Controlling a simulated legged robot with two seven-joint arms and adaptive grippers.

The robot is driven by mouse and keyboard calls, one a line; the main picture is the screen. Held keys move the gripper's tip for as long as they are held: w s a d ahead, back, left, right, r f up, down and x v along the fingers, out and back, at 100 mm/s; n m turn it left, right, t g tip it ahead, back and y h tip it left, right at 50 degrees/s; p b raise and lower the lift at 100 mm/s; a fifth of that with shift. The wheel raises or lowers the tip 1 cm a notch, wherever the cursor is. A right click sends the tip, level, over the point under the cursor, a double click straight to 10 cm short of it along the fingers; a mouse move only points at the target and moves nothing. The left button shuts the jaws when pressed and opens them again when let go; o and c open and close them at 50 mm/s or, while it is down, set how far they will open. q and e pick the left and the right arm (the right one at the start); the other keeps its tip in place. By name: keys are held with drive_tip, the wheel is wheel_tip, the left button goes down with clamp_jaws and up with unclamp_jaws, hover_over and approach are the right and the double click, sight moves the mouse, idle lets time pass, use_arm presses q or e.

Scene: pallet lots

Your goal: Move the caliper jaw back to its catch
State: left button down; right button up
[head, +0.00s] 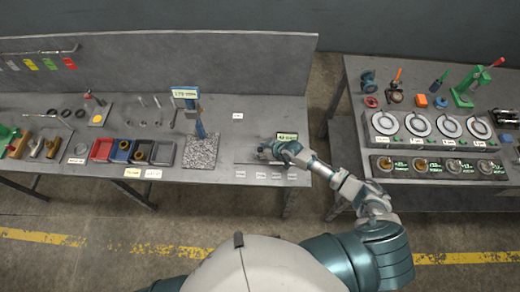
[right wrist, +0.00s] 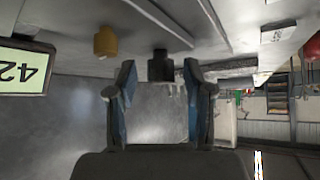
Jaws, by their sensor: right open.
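The caliper fixture (head: 250,160) lies at the right end of the left bench, with a small green-lit display (head: 287,137) behind it. My right gripper (head: 272,150) is over the fixture and hides much of it. In the right wrist view the right gripper (right wrist: 160,72) is open. Its two blue fingers stand on either side of a small black block (right wrist: 161,62), which looks like the caliper jaw, with gaps beside it. A yellow knob (right wrist: 105,42) sits left of the block, and the display (right wrist: 22,70) appears upside down. I cannot make out the catch. My left gripper is out of view.
A stone slab with a post and display (head: 186,94) stands left of the fixture. Coloured bins (head: 103,149) are farther left. Small white labels (head: 262,175) lie along the bench's front edge. A second bench with dial gauges (head: 417,125) stands right, across a gap.

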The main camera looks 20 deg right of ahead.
drive_tip(key=shift+w+a+f, duration=0.1)
drive_tip(key=shift+w+f, duration=0.05)
drive_tip(key=shift+f, duration=0.05)
clamp_jaws()
drive_tip(key=shift+w+a+r, duration=0.1)
drive_tip(key=shift+w+a, duration=0.2)
drive_tip(key=shift+a, duration=0.7)
drive_tip(key=shift+w+a, duration=0.3)
drive_tip(key=shift+a, duration=0.7)
drive_tip(key=shift+w+a+r, duration=0.1)
drive_tip(key=shift+w+a, duration=0.2)
drive_tip(key=shift+a, duration=0.7)
unclamp_jaws()
drive_tip(key=shift+f, duration=0.1)
drive_tip(key=shift+w, duration=0.1)
